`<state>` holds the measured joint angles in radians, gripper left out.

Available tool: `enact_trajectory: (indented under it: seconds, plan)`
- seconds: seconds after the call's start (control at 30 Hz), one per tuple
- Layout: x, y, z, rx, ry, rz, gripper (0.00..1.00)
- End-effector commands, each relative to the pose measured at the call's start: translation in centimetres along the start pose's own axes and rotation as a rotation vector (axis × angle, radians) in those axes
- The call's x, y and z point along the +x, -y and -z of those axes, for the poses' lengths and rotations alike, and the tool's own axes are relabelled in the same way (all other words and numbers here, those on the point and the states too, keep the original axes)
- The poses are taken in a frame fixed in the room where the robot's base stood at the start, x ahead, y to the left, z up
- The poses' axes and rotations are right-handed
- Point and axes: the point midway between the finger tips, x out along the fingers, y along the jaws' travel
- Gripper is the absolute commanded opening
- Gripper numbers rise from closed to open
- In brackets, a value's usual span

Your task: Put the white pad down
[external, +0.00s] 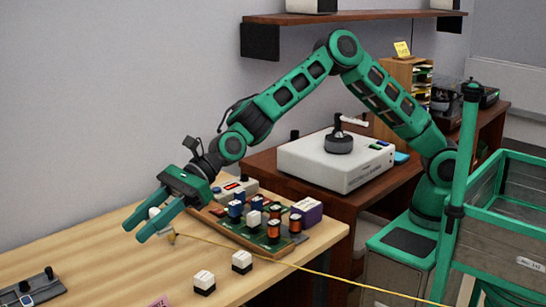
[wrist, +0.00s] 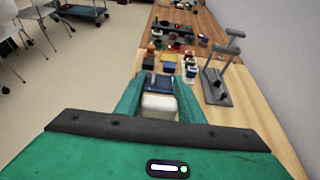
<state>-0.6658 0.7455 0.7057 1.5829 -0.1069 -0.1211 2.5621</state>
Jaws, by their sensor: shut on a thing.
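My gripper (external: 137,229) is out over the left part of the wooden table (external: 100,262), its green fingers pointing down and left. It is shut on the white pad (wrist: 160,105), which shows between the two fingers in the wrist view. In the external view only a small pale part of the pad (external: 154,212) shows by the fingers; the rest is hidden. The pad looks above the tabletop, but I cannot tell how high. A dark blue thing (wrist: 160,83) shows just beyond the pad in the wrist view.
A green board (external: 233,228) with several blue, white and copper parts lies right of my gripper. Two white-and-black blocks (external: 204,282) (external: 242,262) stand near the front. A yellow cable (external: 300,267) crosses the table. A dark device (external: 35,290) sits front left; bare wood lies between.

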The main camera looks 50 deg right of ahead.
Motion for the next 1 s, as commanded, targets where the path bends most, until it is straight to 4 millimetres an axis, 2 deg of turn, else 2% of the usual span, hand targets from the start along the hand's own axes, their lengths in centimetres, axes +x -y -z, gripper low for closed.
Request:
enact_trajectory:
  seconds: [0.03,0.2,0.3,0.47,1.0]
  plan:
    - [0.6,-0.3,1.2,0.002,-0.003,-0.004,0.12]
    - [1.9,-0.2,4.6,0.001,-0.001,-0.003,0.12]
    - [2.6,-0.3,6.3,0.002,-0.001,-0.004,0.12]
    - [3.1,0.6,7.8,0.001,0.0,-0.002,0.12]
    - [3.8,10.0,13.7,0.0,0.001,-0.001,0.12]
